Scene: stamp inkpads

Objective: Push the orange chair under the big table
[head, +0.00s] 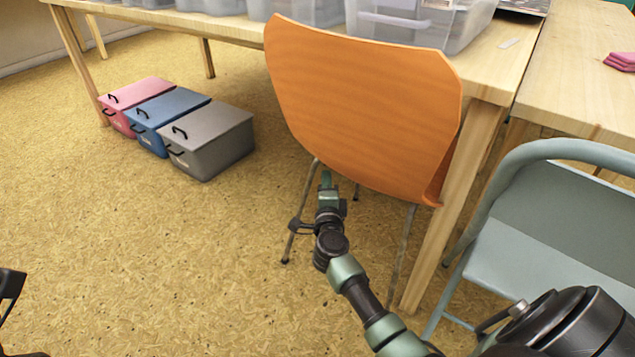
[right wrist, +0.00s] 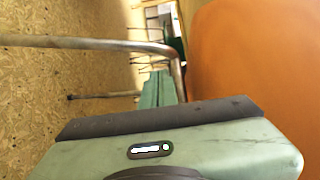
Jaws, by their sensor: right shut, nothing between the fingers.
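The orange chair (head: 365,100) stands at the near edge of the big wooden table (head: 490,75), its curved backrest towards me and overlapping the table edge in the head view. Its seat is hidden behind the backrest; thin metal legs (head: 408,245) show below. My right gripper (head: 326,180) is shut and empty, low by the backrest's lower edge, among the legs. In the right wrist view the shut fingers (right wrist: 158,88) point past a bent metal chair tube (right wrist: 110,44), with the orange shell (right wrist: 255,60) close on the right. I cannot tell whether they touch the chair.
Pink (head: 140,92), blue (head: 165,112) and grey (head: 215,140) lidded boxes stand on the floor at the left. A grey-blue chair (head: 560,265) stands close on the right, beside the table leg (head: 455,210). Clear bins (head: 400,22) sit on the table. The left floor is open.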

